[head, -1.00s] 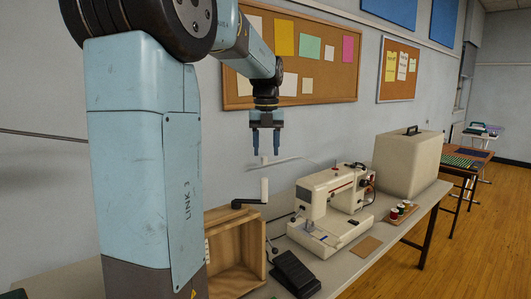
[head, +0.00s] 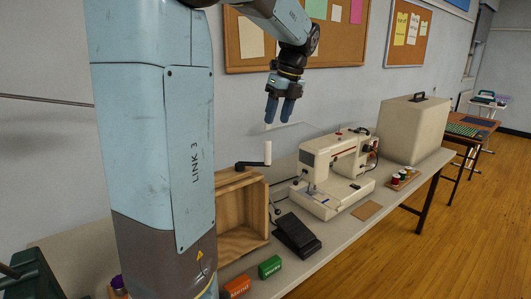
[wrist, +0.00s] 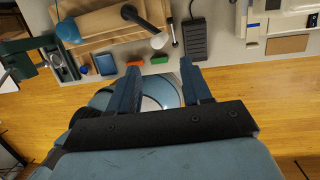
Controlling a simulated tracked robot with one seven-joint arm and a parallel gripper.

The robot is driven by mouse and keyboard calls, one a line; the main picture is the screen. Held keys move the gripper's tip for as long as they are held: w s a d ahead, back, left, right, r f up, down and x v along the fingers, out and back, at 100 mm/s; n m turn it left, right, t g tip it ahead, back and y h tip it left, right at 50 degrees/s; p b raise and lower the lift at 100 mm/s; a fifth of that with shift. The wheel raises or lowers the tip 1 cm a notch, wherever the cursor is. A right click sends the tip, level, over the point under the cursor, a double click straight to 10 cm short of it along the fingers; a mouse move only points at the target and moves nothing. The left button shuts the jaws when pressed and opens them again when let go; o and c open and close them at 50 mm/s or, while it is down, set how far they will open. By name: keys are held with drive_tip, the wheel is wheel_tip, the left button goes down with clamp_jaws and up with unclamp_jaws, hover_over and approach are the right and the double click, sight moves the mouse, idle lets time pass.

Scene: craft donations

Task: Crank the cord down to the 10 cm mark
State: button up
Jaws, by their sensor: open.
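The crank has a black arm and an upright white handle (head: 268,152), standing at the upper right corner of the open wooden box (head: 252,212) in the head view. In the wrist view the white handle (wrist: 159,41) is near the top middle, beside a beige cylinder (wrist: 108,23) with a blue round end. My gripper (head: 279,115) is open and empty above the crank handle, apart from it, its fingers pointing down. Its spread fingers (wrist: 159,67) also show in the wrist view. I cannot make out the cord or the 10 cm mark.
A sewing machine (head: 335,165), a black foot pedal (head: 297,235) and a beige case (head: 412,130) stand along the table to the right. Small orange (head: 236,287) and green (head: 270,267) boxes lie near the front edge. A corkboard (head: 335,45) hangs behind.

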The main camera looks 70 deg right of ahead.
sight(266, 162)
drive_tip(key=shift+s+a+r+n+t+h, duration=0.15)
drive_tip(key=shift+s+n+t, duration=0.1)
drive_tip(key=shift+n, duration=0.5)
drive_tip(key=shift+s+a+n+t+h, duration=0.1)
drive_tip(key=shift+s+n+t, duration=0.15)
drive_tip(key=shift+n, duration=0.45)
drive_tip(key=shift+s+a+r+n+t+h, duration=0.15)
drive_tip(key=shift+n+t, duration=0.15)
drive_tip(key=shift+n, duration=0.45)
drive_tip(key=shift+d+f, duration=0.1)
drive_tip(key=shift+f, duration=0.05)
drive_tip(key=x, duration=1.3)
drive_tip(key=shift+w+f, duration=0.15)
drive_tip(key=shift+f, duration=0.2)
drive_tip(key=shift+c, duration=0.4)
clamp_jaws()
